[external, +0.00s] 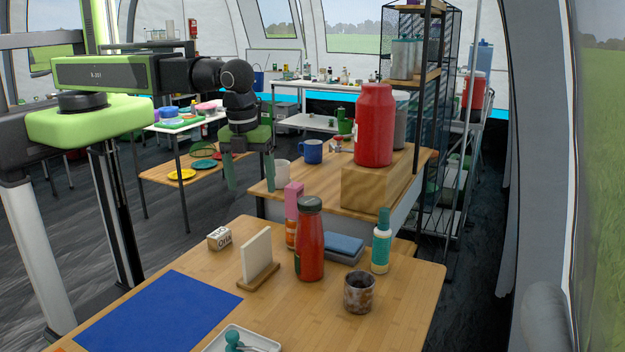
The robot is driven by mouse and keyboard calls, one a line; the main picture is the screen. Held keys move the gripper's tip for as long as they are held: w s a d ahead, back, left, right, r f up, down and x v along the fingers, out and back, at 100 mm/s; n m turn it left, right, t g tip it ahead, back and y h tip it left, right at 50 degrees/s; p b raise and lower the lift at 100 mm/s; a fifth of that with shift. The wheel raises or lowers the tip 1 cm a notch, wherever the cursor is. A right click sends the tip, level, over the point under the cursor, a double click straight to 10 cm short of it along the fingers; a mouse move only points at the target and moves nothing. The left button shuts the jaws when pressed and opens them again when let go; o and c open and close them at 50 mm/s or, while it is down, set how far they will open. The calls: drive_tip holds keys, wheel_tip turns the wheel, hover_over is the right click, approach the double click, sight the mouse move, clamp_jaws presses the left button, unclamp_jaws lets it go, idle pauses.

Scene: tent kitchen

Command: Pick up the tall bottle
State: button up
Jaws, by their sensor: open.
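A tall red bottle (310,245) with a dark cap stands upright on the near wooden table (405,310). A slimmer white and teal bottle (381,245) stands upright to its right. I cannot tell for sure which one the task means; the red one looks taller. My gripper (249,178) is open and empty, with its green fingers pointing down. It hangs in the air, up and left of both bottles and apart from them. Nothing hides the red bottle's front.
Around the red bottle are a pink-topped container (292,205), a white board in a wooden stand (257,255), folded blue cloths (343,245) and a mottled cup (359,293). A blue mat (160,310) lies left. Behind, a big red jar (374,125) stands on a wooden block (372,190).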

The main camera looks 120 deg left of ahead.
drive_tip(key=w+a+r+m+p, duration=0.2)
drive_tip(key=w+r+m+p, duration=0.25)
drive_tip(key=w, duration=0.25)
drive_tip(key=m+p, duration=0.1)
drive_tip(key=p, duration=0.4)
approach(309, 201)
drive_tip(key=shift+y, duration=0.4)
drive_tip(key=f+b, duration=0.2)
drive_tip(key=b, duration=0.2)
drive_tip(key=f+b, duration=0.2)
drive_tip(key=b, duration=0.2)
drive_tip(key=f+b, duration=0.2)
drive_tip(key=b, duration=0.3)
drive_tip(key=shift+a, duration=0.4)
drive_tip(key=shift+r, duration=0.1)
drive_tip(key=f+b, duration=0.5)
drive_tip(key=shift+w+a+f, duration=0.15)
drive_tip(key=shift+a+f, duration=0.05)
drive_tip(key=shift+a, duration=0.05)
drive_tip(key=shift+r, duration=0.2)
clamp_jaws()
